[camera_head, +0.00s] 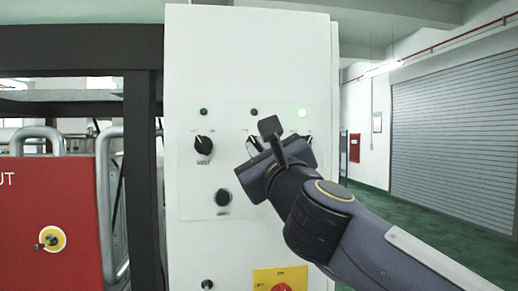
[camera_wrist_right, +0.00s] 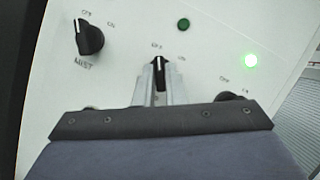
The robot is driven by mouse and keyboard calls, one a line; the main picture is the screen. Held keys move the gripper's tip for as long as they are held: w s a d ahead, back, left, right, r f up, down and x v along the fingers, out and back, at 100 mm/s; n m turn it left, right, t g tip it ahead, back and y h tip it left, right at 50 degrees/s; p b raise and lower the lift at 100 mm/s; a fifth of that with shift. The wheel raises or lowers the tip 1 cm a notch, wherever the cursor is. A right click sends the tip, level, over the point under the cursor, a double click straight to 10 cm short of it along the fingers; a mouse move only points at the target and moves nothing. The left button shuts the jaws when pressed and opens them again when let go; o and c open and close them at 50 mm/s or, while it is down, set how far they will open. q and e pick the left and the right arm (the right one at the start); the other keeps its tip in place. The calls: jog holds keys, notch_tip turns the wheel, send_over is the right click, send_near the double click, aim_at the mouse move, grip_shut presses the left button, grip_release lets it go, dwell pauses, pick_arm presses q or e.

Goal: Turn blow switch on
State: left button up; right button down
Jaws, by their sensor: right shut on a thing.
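A white control panel (camera_head: 245,60) carries a row of black rotary switches. My right gripper (camera_wrist_right: 160,82) is shut on the middle switch knob (camera_wrist_right: 157,66), with one finger on each side of it. The knob's white line points roughly up, near its OFF mark. Its name label is hidden, so I cannot read whether it says blow. The green lamp (camera_wrist_right: 183,24) above it is dark. In the head view my right gripper (camera_head: 258,150) covers most of this knob. My left gripper is out of view.
A left switch (camera_wrist_right: 90,40) is marked MIST. The right lamp (camera_head: 302,113) glows green; the switch under it is mostly hidden. A lower knob (camera_head: 222,196) and a yellow-backed red knob (camera_head: 281,286) sit below. A red cabinet (camera_head: 50,220) stands left.

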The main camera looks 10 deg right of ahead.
jog(key=shift+a+m+t+h+b, duration=0.1)
jog(key=shift+m+h+b, duration=1.3)
jog(key=shift+m, duration=1.45)
jog(key=shift+a+m+t+h+b, duration=0.1)
jog(key=shift+m+h+b, duration=1.3)
jog(key=shift+m, duration=1.4)
jog(key=shift+a+m+t+h+b, duration=0.1)
jog(key=shift+m+h+b, duration=1.3)
jog(key=shift+m, duration=1.45)
jog(key=shift+m+h, duration=0.3)
jog(key=shift+m, duration=0.1)
jog(key=c, duration=1.5)
grip_release()
